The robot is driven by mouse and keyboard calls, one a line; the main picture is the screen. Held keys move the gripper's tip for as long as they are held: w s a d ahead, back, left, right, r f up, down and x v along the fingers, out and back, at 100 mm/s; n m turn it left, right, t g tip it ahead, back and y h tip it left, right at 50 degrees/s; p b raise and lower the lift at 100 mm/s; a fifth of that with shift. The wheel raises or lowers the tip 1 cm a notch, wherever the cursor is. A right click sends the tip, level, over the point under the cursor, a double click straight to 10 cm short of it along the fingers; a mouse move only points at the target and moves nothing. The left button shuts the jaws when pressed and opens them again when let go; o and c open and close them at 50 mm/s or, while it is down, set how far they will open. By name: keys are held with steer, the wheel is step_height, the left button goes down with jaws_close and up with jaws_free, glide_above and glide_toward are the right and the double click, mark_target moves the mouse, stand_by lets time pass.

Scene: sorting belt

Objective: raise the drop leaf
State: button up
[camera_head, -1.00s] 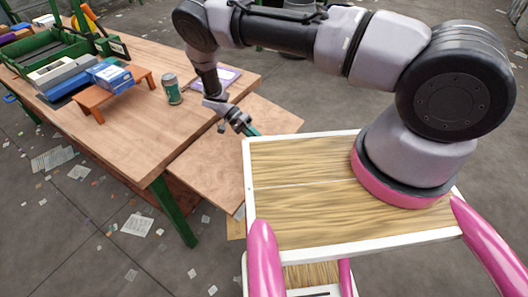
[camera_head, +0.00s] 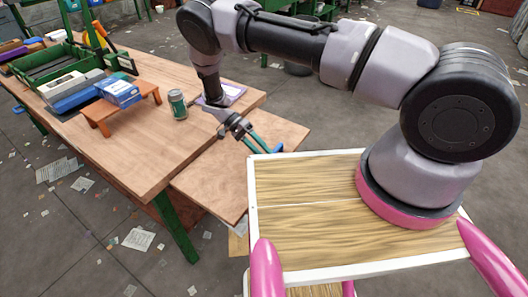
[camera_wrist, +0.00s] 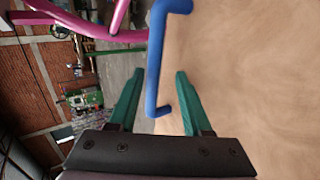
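The drop leaf (camera_head: 213,178) is a tan wooden panel beside the right edge of the workbench. In the head view it looks slightly below the bench top; its exact tilt is hard to judge. In the wrist view its plain face (camera_wrist: 250,80) fills the right side. A blue bar handle (camera_wrist: 154,65) on it lies between my fingers. My gripper (camera_head: 268,149) is over the leaf's outer edge, its two green fingers apart. In the wrist view my gripper (camera_wrist: 159,73) is open, with a gap between each finger and the handle. The handle is hidden in the head view.
The wooden workbench (camera_head: 135,150) bears a green can (camera_head: 177,104), a small orange stand (camera_head: 130,107) with a blue box (camera_head: 118,90), and a green crate (camera_head: 55,65). My base stands close to the leaf. Papers litter the floor.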

steer(key=shift+s+d, duration=0.15)
steer(key=v, duration=1.1)
